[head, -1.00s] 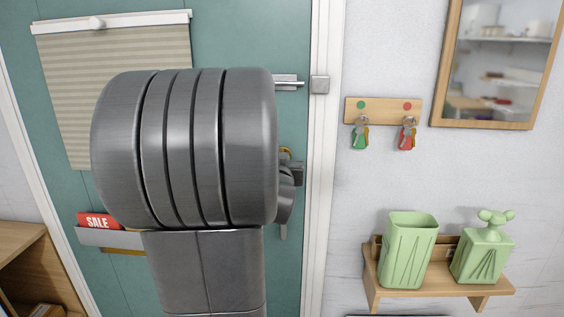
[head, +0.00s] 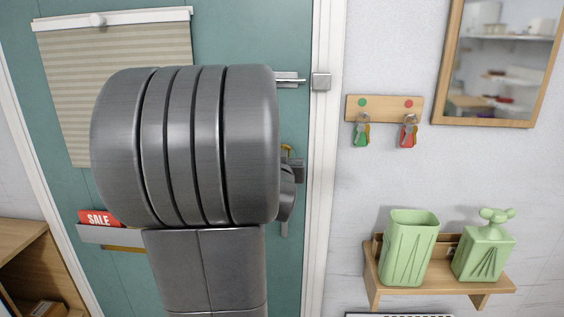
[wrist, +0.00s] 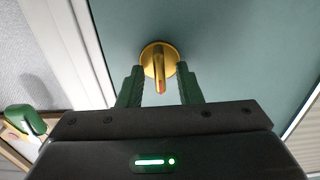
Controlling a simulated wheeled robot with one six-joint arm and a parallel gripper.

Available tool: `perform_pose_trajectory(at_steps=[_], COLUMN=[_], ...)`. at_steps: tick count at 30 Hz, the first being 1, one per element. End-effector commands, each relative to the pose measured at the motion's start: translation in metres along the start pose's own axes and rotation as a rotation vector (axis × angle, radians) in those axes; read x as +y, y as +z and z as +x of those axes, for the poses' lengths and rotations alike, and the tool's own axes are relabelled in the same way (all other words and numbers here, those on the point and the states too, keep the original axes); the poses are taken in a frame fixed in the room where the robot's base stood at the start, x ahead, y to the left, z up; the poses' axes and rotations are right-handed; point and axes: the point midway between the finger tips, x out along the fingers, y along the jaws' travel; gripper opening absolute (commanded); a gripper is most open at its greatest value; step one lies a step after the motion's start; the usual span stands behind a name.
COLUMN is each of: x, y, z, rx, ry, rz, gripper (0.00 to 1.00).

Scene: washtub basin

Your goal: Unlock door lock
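The gold door lock (wrist: 171,50) shows in the wrist view as a round plate on the teal door with a narrow turn piece sticking out toward me. In the head view only a small gold edge of it (head: 287,149) shows beside my arm. My gripper (wrist: 159,84) is open, with one dark green finger on each side of the turn piece. Gaps show between the fingers and the turn piece, so I see no grip on it. My arm hides much of the door (head: 65,215) and most of my gripper in the head view.
A metal slide bolt (head: 288,79) sits above the lock, by its catch (head: 321,82) on the white frame. Right of the door are a key rack (head: 384,109) with two key sets, a mirror (head: 443,60), and a shelf (head: 440,283) with green containers. A blind (head: 70,90) covers the door's upper left.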

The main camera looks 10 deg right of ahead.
Motion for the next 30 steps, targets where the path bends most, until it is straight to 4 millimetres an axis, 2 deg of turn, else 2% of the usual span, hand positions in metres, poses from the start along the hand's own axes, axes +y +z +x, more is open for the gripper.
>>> perform_pose_trajectory(at_steps=[5,24,30], x=[0.0,0.0,0.0], y=[0.0,-0.001,-0.001], z=[-0.014,-0.115,-0.132], rx=[0.002,0.002,0.001], ry=[0.0,-0.001,-0.001], rz=[0.0,0.002,-0.001], gripper=[0.32,0.32,0.32])
